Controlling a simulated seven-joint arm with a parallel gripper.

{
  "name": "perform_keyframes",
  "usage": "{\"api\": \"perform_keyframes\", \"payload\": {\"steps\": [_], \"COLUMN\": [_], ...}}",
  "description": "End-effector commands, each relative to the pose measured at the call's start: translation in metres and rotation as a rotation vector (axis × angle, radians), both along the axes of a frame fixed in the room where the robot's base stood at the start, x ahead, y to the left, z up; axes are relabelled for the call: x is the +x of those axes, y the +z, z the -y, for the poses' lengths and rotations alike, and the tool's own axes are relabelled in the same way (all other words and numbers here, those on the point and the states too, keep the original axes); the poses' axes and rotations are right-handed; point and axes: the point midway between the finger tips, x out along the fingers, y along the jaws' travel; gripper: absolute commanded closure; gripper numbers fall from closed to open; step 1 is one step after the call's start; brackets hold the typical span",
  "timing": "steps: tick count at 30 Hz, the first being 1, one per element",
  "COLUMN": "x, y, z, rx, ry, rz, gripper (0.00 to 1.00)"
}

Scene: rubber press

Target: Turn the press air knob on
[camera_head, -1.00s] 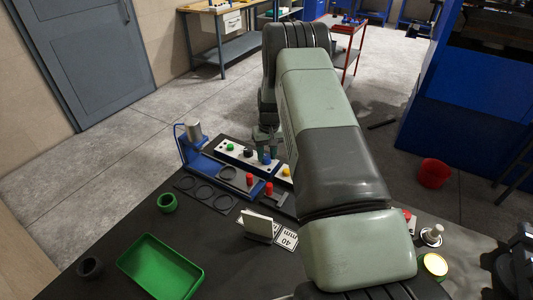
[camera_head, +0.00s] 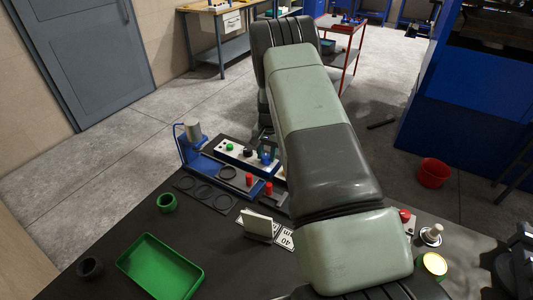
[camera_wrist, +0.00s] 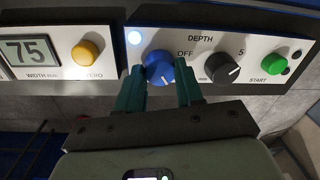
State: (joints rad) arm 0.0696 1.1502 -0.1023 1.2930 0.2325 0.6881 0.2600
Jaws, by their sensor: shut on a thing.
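The blue knob (camera_wrist: 160,67) is on the white press panel (camera_wrist: 196,42), just left of the printed "OFF". It also shows small in the head view (camera_head: 265,157). My gripper (camera_wrist: 161,77) is shut on the blue knob, with one teal finger at its left side and one at its right. A short pale mark shows on the knob's lower face; which setting it points to is hard to tell. A round light (camera_wrist: 134,37) glows white at the panel's upper left.
A yellow ZERO button (camera_wrist: 86,52) and a "75" display (camera_wrist: 29,52) are to the left. A green tray (camera_head: 160,265) is on the bench.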

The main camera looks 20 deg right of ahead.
Motion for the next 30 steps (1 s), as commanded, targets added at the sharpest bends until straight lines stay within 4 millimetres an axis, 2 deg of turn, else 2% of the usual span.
{"api": "perform_keyframes", "payload": {"steps": [12, 13, 18, 26, 30], "x": [0.000, 0.000, 0.000, 0.000, 0.000], "y": [0.000, 0.000, 0.000, 0.000, 0.011], "z": [0.000, 0.000, 0.000, 0.000, 0.001], "rx": [0.000, 0.000, 0.000, 0.000, 0.000], "ry": [-0.007, -0.007, -0.007, -0.006, -0.006], "rz": [0.000, 0.000, 0.000, 0.000, 0.001], "gripper": [0.94, 0.62, 0.38, 0.38, 0.38]}}
